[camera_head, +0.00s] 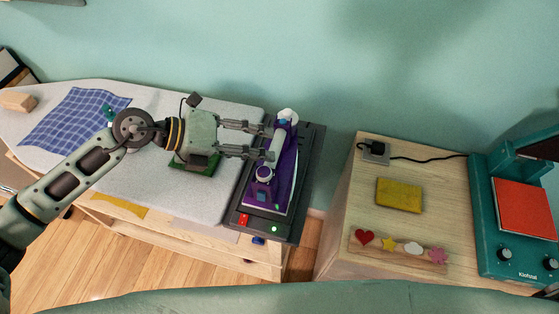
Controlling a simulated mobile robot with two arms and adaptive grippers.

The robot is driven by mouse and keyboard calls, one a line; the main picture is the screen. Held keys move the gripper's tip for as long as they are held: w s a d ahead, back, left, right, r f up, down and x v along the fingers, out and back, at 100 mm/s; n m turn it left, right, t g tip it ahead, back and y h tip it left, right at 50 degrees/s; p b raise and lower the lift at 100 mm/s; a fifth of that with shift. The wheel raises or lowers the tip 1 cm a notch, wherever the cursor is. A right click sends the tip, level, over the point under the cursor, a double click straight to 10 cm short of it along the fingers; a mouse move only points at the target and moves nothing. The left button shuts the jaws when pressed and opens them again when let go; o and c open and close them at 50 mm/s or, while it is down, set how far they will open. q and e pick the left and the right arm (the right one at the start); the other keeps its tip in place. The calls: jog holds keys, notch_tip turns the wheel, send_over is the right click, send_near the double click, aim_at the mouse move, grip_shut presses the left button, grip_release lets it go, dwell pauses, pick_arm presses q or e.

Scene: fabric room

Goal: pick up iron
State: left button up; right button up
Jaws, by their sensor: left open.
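A purple iron (266,190) with a light grey handle lies on a dark iron rest (306,165) at the right end of the ironing board. My left gripper (266,140) reaches in from the left, with its two fingers apart on the left side of the iron's handle. The fingertips overlap the handle in this view; I cannot tell whether they touch it. The gripper is open. My right gripper is not in view.
The padded ironing board (232,112) holds a blue checked cloth (75,117) and a green item (195,165) under my gripper. A wooden cabinet (340,235) to the right carries a yellow block (398,195), a strip of coloured shapes (400,248) and a teal press (482,215).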

aim_at(275, 147)
pick_arm(q)
jog(key=p+x, duration=0.2)
jog(key=x, duration=0.2)
jog(key=shift+w+d, duration=0.15)
jog(key=shift+d, duration=0.3)
jog(key=shift+d+f, duration=0.15)
jog(key=shift+f, duration=0.05)
jog(key=c, duration=0.8)
jog(key=shift+c, duration=1.1)
grip_shut()
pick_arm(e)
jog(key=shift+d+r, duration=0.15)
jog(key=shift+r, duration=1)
pick_arm(q)
jog(key=shift+w+r, duration=0.15)
jog(key=shift+r, duration=0.1)
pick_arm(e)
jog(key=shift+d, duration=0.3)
